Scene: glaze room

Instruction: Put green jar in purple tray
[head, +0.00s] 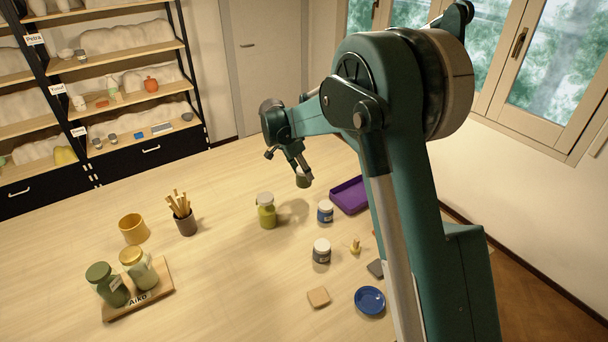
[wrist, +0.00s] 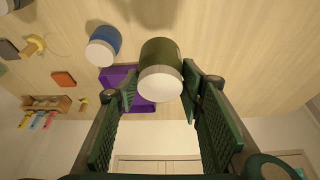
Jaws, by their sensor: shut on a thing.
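The green jar (wrist: 160,55), dark green with a white lid, sits between the fingers of my gripper (wrist: 160,88) in the wrist view. In the head view my gripper (head: 299,168) is shut on this small green jar (head: 303,182) and holds it above the table; the arm partly covers it. The purple tray (head: 346,196) lies on the table to the right of and below the held jar, its right part hidden behind my arm. The tray also shows in the wrist view (wrist: 145,106), partly behind the jar and a finger.
A blue jar (head: 325,212) stands just left of the tray. A yellow-green jar (head: 266,212), a grey jar (head: 321,252), a blue bowl (head: 370,300) and a brush pot (head: 185,222) stand nearby. Two jars stand on a board (head: 160,283) labelled Aiko.

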